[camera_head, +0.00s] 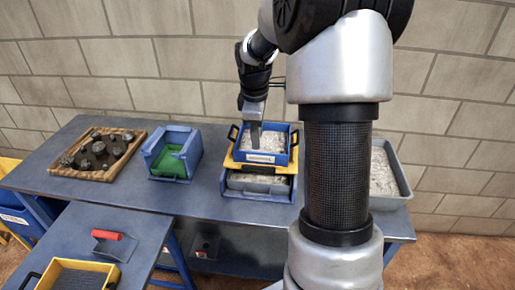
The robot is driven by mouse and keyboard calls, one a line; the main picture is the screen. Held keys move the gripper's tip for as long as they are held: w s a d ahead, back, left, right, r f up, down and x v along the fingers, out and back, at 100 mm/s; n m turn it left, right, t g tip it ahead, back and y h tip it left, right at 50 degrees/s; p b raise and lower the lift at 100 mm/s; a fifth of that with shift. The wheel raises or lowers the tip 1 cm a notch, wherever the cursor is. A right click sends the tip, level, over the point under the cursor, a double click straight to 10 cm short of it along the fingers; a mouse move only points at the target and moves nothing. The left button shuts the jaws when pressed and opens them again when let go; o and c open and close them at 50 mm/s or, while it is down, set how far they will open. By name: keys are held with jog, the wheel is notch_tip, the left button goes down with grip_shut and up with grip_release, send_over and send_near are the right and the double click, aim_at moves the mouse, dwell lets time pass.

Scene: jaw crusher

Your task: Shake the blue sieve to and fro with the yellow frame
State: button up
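The blue sieve (292,157) sits in the middle of the table, with pale grainy material inside and a white label on its front wall. A dark handle shows at its left side. The yellow frame (233,164) is directly under the sieve, over a grey tray (240,180) of pale material in a blue holder. My gripper (256,143) points down over the left part of the sieve, its tips seen against the sieve's inside. Whether the fingers are apart or closed on anything cannot be made out at this angle.
Left of the sieve are a blue box with a green floor (172,163) and a wooden tray (62,171) of dark rocks. A grey bin (402,184) stands right, partly behind my arm. The lower front table holds a red-handled tool (107,236) and a yellow-rimmed sieve (103,268).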

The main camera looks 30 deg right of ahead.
jog(key=r, duration=0.3)
jog(key=shift+s+a+r, duration=0.2)
jog(key=shift+s+r, duration=0.1)
